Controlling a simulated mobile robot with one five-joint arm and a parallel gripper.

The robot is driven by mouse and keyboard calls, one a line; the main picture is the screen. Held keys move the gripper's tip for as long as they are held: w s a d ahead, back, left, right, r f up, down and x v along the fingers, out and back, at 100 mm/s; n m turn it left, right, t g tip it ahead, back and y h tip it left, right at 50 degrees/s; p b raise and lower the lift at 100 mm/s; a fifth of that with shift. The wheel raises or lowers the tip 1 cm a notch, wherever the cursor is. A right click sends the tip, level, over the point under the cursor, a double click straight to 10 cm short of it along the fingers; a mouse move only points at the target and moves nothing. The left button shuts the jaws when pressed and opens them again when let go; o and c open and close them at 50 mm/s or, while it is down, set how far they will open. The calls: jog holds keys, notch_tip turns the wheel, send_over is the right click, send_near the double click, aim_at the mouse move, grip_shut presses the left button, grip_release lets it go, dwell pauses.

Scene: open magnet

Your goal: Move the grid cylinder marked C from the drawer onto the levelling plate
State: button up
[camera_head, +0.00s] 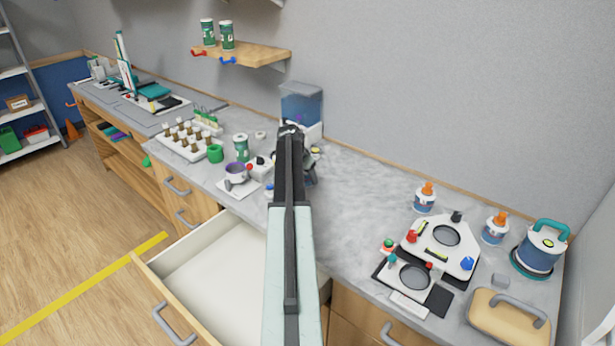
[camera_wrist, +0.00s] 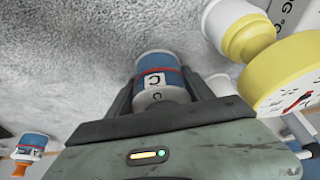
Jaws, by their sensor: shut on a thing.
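The grid cylinder marked C (camera_wrist: 155,65) shows in the wrist view, blue with a red band, pale ends and a white C label. My gripper (camera_wrist: 165,88) is shut on it, one dark finger on each side. In the head view my arm hides the cylinder. The open drawer (camera_head: 215,235) is at the lower left of my arm; its visible inside looks empty. The likely levelling plate (camera_head: 462,262) is a white three-cornered plate with red, blue and black knobs and a dark round centre, on the counter to the right.
A smaller plate on a dark base (camera_head: 440,298) sits before the white plate. Orange-capped bottles (camera_head: 424,198) and a teal-handled pot (camera_head: 541,247) stand near it. A yellow-rimmed dial (camera_wrist: 285,75) is close right of the cylinder. The counter (camera_head: 360,200) mid-right is clear.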

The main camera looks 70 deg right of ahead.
jog(key=shift+f, duration=0.25)
jog(key=o, duration=1.4)
jog(key=shift+r, duration=0.15)
jog(key=shift+o, duration=0.2)
jog(key=p+v, duration=1.1)
jog(key=v, duration=0.1)
